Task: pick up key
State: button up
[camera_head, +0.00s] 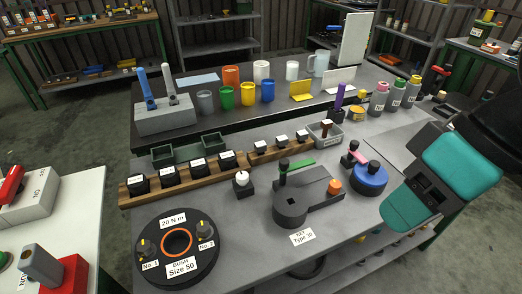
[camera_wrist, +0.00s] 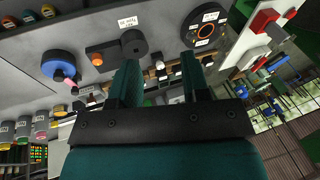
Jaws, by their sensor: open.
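A label reading "KEY Type 10" (camera_head: 302,236) lies on the grey table in front of a dark grey fixture (camera_head: 312,202). The fixture has a round drum (camera_head: 290,208), an orange knob (camera_head: 335,186) and a green bar with a black knob behind it (camera_head: 297,166). I cannot tell which part is the key. The fixture's drum also shows in the wrist view (camera_wrist: 134,43), upper left of centre. My gripper (camera_wrist: 160,60) is open, its two fingers apart with nothing held between them. In the head view my teal wrist is at the right, above the table and apart from the fixture.
A blue round part (camera_head: 369,179) lies right of the fixture. A black disc labelled Bush Size 50 (camera_head: 177,243) stands front left. Wooden racks with labelled blocks (camera_head: 186,178) run behind. Bottles (camera_head: 378,98) and cups (camera_head: 231,75) stand farther back.

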aim_at(282, 140)
jog(key=u, duration=0.15)
jog(key=i, duration=1)
